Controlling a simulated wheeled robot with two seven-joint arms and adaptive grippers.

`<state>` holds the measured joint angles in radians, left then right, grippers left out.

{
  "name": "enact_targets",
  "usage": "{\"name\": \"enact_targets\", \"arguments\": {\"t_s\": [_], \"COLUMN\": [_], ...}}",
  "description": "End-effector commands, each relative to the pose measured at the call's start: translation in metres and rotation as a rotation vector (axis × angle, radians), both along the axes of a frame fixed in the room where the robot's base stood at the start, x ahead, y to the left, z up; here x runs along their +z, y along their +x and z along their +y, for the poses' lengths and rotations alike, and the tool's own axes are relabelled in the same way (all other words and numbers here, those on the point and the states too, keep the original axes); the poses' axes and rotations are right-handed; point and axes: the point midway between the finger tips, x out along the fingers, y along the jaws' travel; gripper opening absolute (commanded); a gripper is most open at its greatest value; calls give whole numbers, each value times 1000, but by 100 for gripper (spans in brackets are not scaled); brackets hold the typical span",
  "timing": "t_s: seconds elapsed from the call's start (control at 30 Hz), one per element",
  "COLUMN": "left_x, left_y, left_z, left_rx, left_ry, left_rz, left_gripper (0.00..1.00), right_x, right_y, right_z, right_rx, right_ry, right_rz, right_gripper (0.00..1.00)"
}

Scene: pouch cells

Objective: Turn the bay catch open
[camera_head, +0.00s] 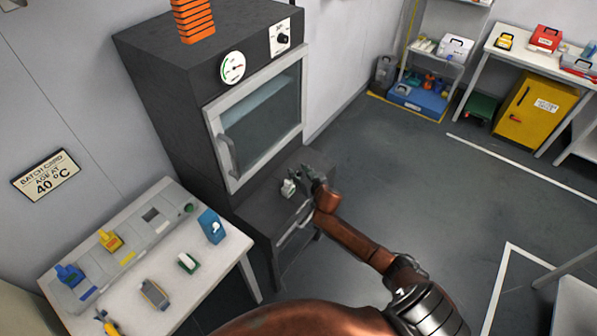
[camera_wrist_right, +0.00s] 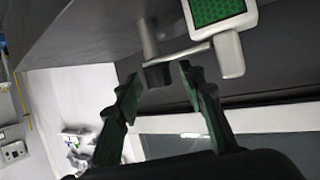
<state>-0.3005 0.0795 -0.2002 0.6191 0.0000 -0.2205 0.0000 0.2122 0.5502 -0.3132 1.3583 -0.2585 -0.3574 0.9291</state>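My right gripper (camera_head: 312,180) is at the dark cabinet front below the glass door, close beside a small whitish fitting (camera_head: 288,187), which I take to be the bay catch. In the right wrist view a grey post with a thin cross bar (camera_wrist_right: 188,53) shows, with a dark block on the left and a light grey block on the right. A white-framed green panel (camera_wrist_right: 215,10) sits by it. The two green fingers (camera_wrist_right: 158,80) of my right gripper are apart, with the dark block just beyond and between their tips; contact cannot be told. My left gripper is out of view.
The cabinet has a glass door with a handle (camera_head: 229,153) above and a drawer-like front with a bar handle (camera_head: 295,226) below. A white table (camera_head: 215,262) with coloured items stands at the left. The floor (camera_head: 400,180) to the right is open.

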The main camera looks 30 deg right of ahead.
Motion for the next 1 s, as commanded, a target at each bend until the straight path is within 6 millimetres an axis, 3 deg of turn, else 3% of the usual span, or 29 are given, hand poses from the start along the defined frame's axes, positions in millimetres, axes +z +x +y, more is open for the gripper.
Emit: {"name": "enact_targets", "arguments": {"t_s": [0.17, 0.7, 1.0], "left_x": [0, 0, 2], "left_y": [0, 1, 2], "left_z": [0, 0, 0], "left_rx": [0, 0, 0], "left_ry": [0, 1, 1], "left_rz": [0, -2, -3], "left_gripper": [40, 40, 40], "right_x": [0, 1, 1], "right_y": [0, 0, 0], "right_z": [0, 0, -1], "right_rx": [0, 0, 17], "right_ry": [0, 0, -2], "right_rz": [0, 0, 0], "right_gripper": [37, 0, 0]}}
